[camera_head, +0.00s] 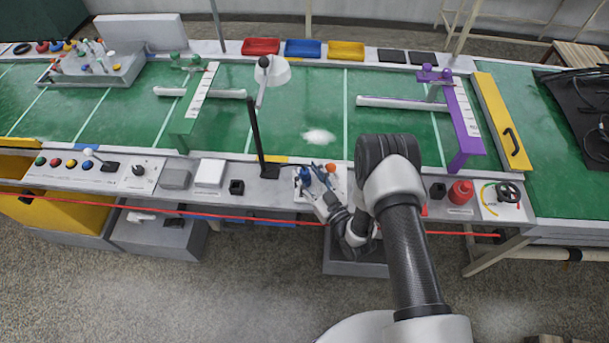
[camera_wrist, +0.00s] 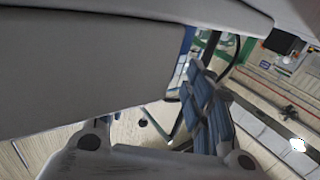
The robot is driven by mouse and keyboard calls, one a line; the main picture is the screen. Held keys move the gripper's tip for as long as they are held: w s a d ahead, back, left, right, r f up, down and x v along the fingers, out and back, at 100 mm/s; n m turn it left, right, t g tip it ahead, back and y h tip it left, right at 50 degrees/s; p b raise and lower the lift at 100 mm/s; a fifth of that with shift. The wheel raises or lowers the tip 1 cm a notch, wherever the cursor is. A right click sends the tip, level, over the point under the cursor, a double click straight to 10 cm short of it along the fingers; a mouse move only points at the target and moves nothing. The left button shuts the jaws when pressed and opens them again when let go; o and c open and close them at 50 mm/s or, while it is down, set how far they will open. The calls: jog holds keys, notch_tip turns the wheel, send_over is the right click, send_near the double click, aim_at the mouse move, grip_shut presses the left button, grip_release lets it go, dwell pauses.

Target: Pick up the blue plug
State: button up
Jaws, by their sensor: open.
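The blue plug (camera_head: 304,175) appears as a small blue piece on the white panel at the table's front edge in the head view, left of an orange knob (camera_head: 331,168). My gripper (camera_head: 318,190) is open, just in front of and beside the blue plug. Whether it touches the plug cannot be told. In the wrist view my gripper's blue-grey fingers (camera_wrist: 207,108) show, but I cannot make out the plug there. A large grey surface fills that view's upper left. My arm hides part of the table edge right of the plug.
A black lamp stand (camera_head: 258,140) rises left of the plug. A red line (camera_head: 240,214) runs along the table front. A red round object (camera_head: 461,191) and a small black wheel (camera_head: 508,192) stand right of my arm. The green tabletop (camera_head: 300,110) behind is mostly clear.

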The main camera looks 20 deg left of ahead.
jog(key=shift+w+a, duration=0.2)
jog(key=shift+c, duration=0.3)
grip_shut()
